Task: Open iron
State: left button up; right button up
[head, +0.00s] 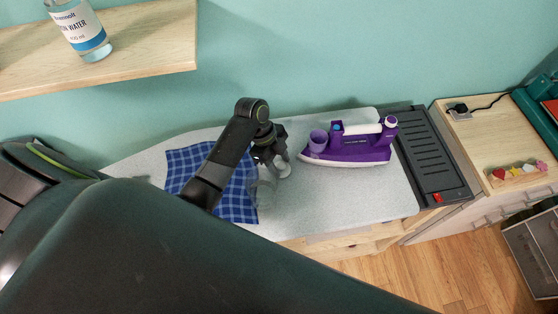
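A purple iron (352,150) with a white handle lies on the grey ironing board (385,192), right of the middle. A lighter purple cup-shaped part (318,141) shows at its left end; I cannot tell if that is a lid standing open. My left gripper (275,161) is over the board, left of the iron and apart from it. Its fingers are small and dark, and their opening is unclear. A pale, clear object (263,191), perhaps a cup, shows just below it; I cannot tell whether the gripper touches it. My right gripper is out of view.
A blue checked cloth (186,165) lies on the board under my arm. A black iron rest (430,155) is at the board's right end. A water bottle (80,30) stands on a wooden shelf (150,40) at upper left. A wooden cabinet (490,140) stands at right.

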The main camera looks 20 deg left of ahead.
pick_arm(q)
jog(key=shift+r, duration=0.15)
jog(key=b+v, duration=0.1)
jog(key=v, duration=1.1)
jog(key=shift+s+d, duration=0.1)
